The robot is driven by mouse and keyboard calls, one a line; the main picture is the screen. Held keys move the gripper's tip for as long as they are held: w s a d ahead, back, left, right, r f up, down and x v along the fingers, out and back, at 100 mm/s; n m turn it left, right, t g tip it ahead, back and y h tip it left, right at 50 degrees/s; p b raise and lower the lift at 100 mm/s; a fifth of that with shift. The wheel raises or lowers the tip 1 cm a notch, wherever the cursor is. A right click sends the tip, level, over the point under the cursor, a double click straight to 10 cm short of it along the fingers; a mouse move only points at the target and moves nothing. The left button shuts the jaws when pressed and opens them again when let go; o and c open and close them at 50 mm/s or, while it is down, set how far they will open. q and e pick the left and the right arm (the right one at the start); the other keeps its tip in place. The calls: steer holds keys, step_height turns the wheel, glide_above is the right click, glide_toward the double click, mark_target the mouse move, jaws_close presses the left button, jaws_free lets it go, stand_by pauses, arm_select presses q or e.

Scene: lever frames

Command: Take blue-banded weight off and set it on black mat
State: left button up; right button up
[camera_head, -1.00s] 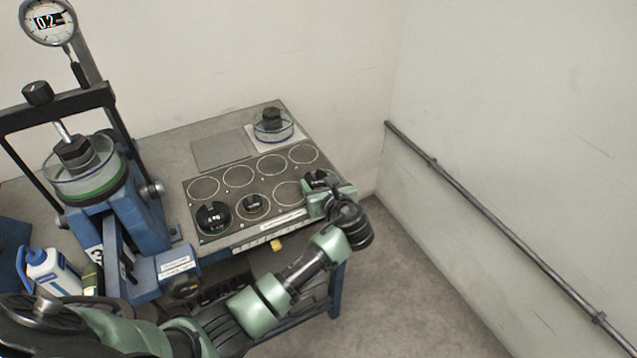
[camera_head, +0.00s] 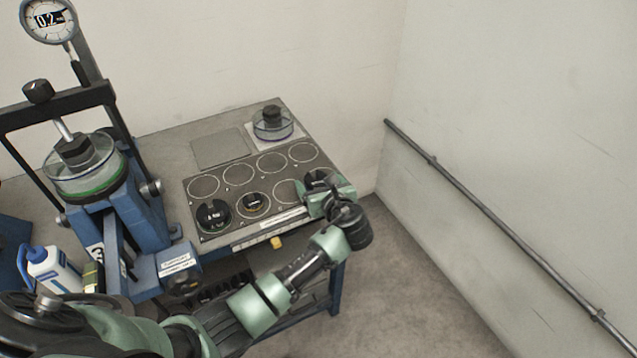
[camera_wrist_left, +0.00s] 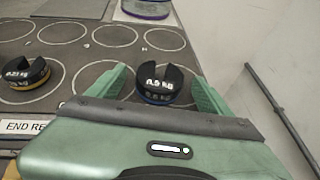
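The blue-banded weight (camera_wrist_left: 163,86), black with a 0.5 kg marking, is upright between the fingers of my left gripper (camera_wrist_left: 162,76). A thin blue band shows low on its side. It appears to stand on the black mat (camera_wrist_left: 78,55), at the right end of the near row of circles. The fingers stand on both sides of it, with a visible gap at the left; at the right the gap is too small to judge. In the head view my left gripper (camera_head: 322,187) is over the mat's near right corner and partly hides the weight. My right gripper is out of view.
Two other black weights, one large (camera_head: 213,215) and one yellow-banded (camera_head: 254,204), stand in the near row. The far row is empty. A clear round vessel (camera_head: 273,127) stands behind the mat. A blue press (camera_head: 130,195) is at the left, a wall rail (camera_head: 490,215) at the right.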

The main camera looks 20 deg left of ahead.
arm_select(q)
steer(key=shift+s+f, duration=0.1)
steer(key=shift+f, duration=0.05)
steer(key=v, duration=0.7)
steer(key=shift+s+d+r, duration=0.2)
steer(key=shift+d+r, duration=0.05)
steer(key=shift+r, duration=0.05)
